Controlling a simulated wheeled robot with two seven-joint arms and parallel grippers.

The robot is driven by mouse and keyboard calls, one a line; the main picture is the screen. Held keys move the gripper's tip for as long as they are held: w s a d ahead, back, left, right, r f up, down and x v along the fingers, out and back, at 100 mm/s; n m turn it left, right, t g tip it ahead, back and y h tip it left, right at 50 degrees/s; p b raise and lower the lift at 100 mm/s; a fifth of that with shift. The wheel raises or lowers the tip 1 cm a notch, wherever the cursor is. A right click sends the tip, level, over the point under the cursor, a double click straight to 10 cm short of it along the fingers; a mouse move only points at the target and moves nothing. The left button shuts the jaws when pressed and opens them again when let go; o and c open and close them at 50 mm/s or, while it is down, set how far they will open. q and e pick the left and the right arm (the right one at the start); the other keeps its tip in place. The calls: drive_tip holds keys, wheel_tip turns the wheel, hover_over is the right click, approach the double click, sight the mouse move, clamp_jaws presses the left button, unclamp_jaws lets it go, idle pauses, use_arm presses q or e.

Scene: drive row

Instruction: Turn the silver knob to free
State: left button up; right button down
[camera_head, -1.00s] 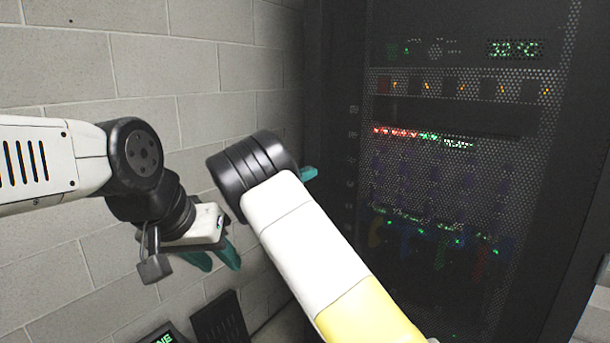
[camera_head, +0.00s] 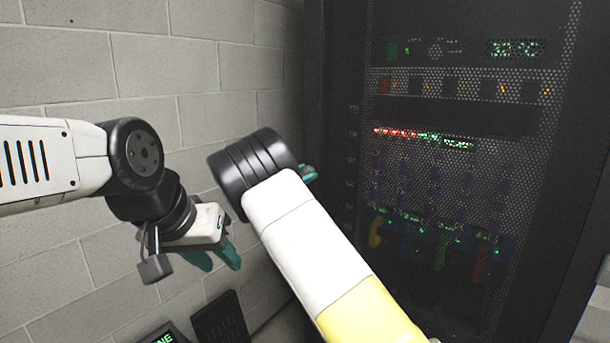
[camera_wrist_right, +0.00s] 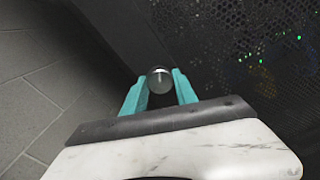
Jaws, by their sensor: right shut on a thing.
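The silver knob (camera_wrist_right: 159,80) shows in the right wrist view as a small round metal knob with a pale line on its face, nearly upright in that picture. It sits between the teal fingers of my right gripper (camera_wrist_right: 160,90), which are shut on it. In the head view the fingertips of my right gripper (camera_head: 309,174) show beside the left edge of the rack, and my own wrist hides the knob. My left gripper (camera_head: 214,258) hangs in front of the brick wall at the left, its teal fingers apart and empty.
A tall dark rack (camera_head: 340,120) with a perforated door and red, green and amber lights stands at the right. A grey block wall (camera_head: 150,60) is behind at the left. Low dark panels (camera_head: 220,318) are at the bottom, one with green text.

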drive_tip(key=m, duration=1.1)
drive_tip(key=shift+y, duration=0.3)
drive_tip(key=shift+m, duration=0.3)
drive_tip(key=c, duration=1)
unclamp_jaws()
drive_tip(key=shift+o, duration=0.2)
